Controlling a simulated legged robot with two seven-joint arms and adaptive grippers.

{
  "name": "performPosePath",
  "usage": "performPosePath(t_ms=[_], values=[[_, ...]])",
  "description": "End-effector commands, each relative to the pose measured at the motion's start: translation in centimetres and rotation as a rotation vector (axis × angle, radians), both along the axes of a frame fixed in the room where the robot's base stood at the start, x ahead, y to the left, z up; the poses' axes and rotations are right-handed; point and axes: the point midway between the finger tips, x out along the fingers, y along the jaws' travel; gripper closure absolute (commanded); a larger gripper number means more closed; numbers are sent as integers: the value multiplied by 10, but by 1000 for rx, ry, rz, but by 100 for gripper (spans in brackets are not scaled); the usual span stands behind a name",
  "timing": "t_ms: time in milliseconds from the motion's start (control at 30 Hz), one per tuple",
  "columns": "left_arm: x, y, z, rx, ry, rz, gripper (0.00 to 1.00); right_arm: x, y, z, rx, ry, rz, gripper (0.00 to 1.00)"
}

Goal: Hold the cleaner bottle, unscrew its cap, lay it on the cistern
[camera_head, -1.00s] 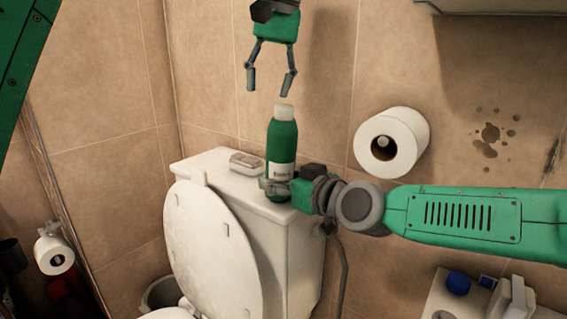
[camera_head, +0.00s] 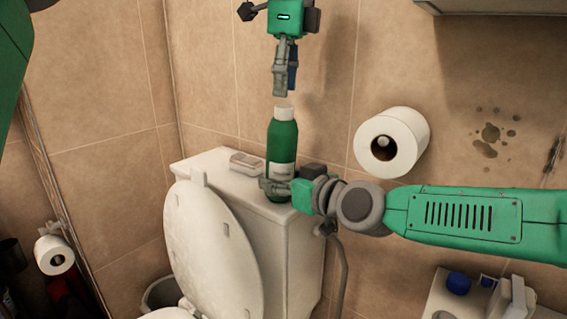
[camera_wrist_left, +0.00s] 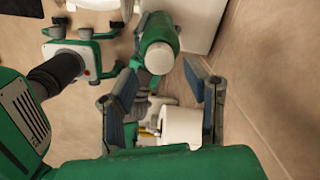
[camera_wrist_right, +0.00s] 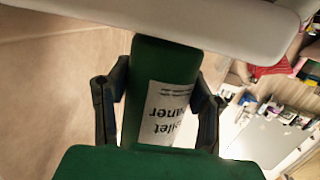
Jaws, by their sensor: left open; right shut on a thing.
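The green cleaner bottle (camera_head: 282,142) stands upright on the cistern (camera_head: 214,163), near its right end. Its white cap (camera_head: 284,112) is on top. My right gripper (camera_head: 276,187) is shut around the lower part of the bottle. In the right wrist view the bottle (camera_wrist_right: 148,75) with its white label lies between the fingers (camera_wrist_right: 160,108). My left gripper (camera_head: 284,93) is just above the cap, pointing down, apart from it. The left wrist view shows its fingers (camera_wrist_left: 165,98) spread and empty, with the cap (camera_wrist_left: 160,58) beyond the tips.
A small grey-white box (camera_head: 247,162) lies on the cistern left of the bottle. The raised toilet lid (camera_head: 208,235) leans in front. A paper roll (camera_head: 392,142) hangs on the wall at right. A white shelf with a blue item (camera_head: 458,283) is at lower right.

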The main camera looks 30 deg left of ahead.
Motion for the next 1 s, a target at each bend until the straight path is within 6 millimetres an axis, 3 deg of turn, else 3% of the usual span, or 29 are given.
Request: performPosePath(t_ms=[333,767,867,900,1000], values=[[0,4,-39,0,3,1,59,0,0,1,1,0,-1,95],[1,3,-43,0,1,4,59,0,0,1,2,-1,-1,95],[1,3,-43,0,1,4,94,0,0,1,2,-1,-1,95],[1,3,-43,0,1,4,99,0,0,1,2,-1,-1,95],[1,4,-43,0,1,4,99,0,0,1,1,-1,0,95]])
